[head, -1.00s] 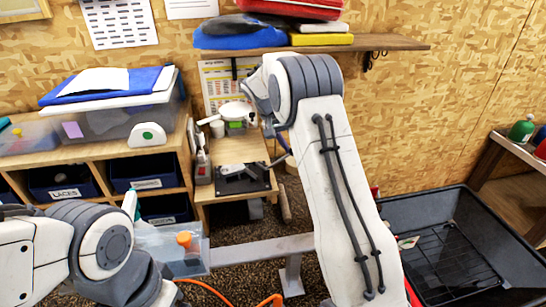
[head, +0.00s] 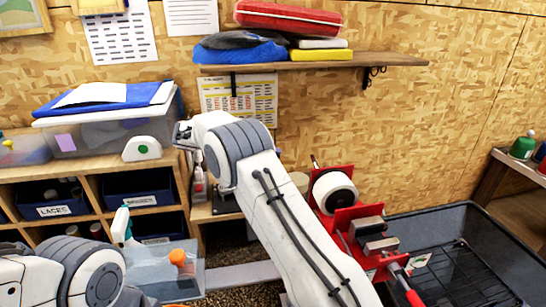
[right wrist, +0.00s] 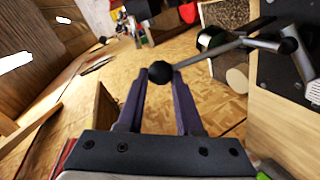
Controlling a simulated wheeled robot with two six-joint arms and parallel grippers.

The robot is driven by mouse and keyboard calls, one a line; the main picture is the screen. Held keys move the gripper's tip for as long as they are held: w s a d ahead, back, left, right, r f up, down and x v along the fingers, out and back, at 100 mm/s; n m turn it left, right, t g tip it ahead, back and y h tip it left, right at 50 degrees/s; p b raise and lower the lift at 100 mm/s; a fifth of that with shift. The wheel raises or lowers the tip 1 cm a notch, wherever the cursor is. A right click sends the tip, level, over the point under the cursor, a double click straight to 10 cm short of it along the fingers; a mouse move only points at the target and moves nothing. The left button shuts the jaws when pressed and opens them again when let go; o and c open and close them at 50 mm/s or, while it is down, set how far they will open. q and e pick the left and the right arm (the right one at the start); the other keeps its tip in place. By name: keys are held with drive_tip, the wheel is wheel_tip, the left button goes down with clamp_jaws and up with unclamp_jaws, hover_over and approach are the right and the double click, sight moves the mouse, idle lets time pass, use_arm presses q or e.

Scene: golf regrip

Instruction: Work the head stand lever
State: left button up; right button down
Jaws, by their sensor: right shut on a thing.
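In the right wrist view my right gripper (right wrist: 160,92) has two purple fingers. They are shut on the black ball knob (right wrist: 160,70) of a lever, with the knob at the fingertips. The lever's grey rod (right wrist: 222,48) runs from the knob to the right, towards a dark joint near a black panel (right wrist: 292,75). In the head view my right arm leans up to the left, and its wrist hides the gripper and the lever. My left arm shows at the lower left; its gripper is out of the picture.
A red fixture (head: 350,222) with a white roll and grey blocks stands right of my right arm. A black tray with a wire rack (head: 470,270) lies at the lower right. A clear box with an orange knob (head: 178,258) stands front left. A wall shelf (head: 400,60) is above.

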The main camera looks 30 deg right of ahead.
drive_tip(key=shift+s+a+f, duration=0.15)
drive_tip(key=shift+a+f, duration=0.15)
drive_tip(key=shift+f, duration=0.15)
drive_tip(key=shift+c, duration=2.4)
unclamp_jaws()
drive_tip(key=shift+r, duration=0.1)
drive_tip(key=shift+r, duration=0.1)
drive_tip(key=shift+r, duration=0.1)
